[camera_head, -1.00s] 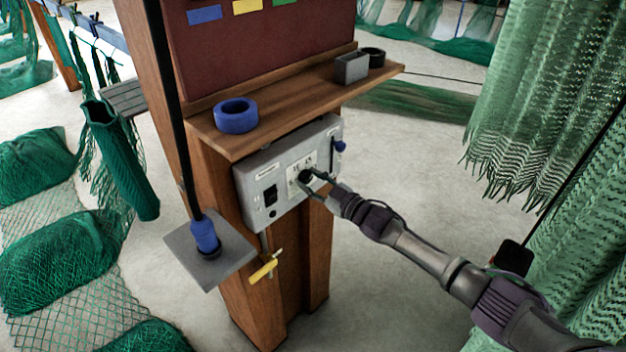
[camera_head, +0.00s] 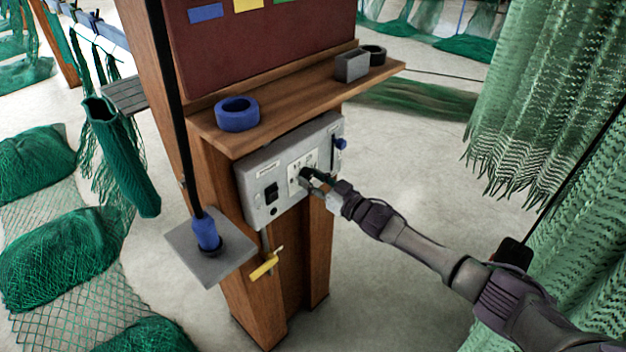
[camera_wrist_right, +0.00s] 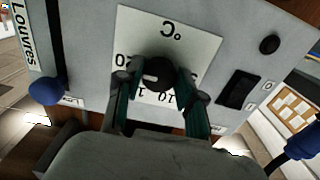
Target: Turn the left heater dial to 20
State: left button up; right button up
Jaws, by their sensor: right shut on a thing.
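The heater dial is a round black knob (camera_wrist_right: 159,74) on a white scale plate (camera_wrist_right: 185,38) marked °C, on the front of a grey control box (camera_head: 258,205). My right gripper (camera_head: 312,180) reaches it from the right in the head view. In the right wrist view my right gripper (camera_wrist_right: 157,84) has one finger on each side of the knob and is shut on it. Parts of the scale numbers are hidden behind the fingers, so I cannot read the setting. My left gripper is not in view.
A blue-knobbed lever (camera_head: 341,144) and a black rocker switch (camera_head: 271,193) flank the dial. A wooden shelf (camera_head: 300,92) with a blue tape roll (camera_head: 237,114) juts out above the box. A yellow-handled tool (camera_head: 265,267) hangs below. Green netting (camera_head: 560,80) hangs at the right.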

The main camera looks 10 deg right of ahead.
jog(key=shift+f, duration=0.1)
jog(key=o, duration=1.1)
jog(key=shift+o, duration=0.2)
jog(key=v, duration=1.2)
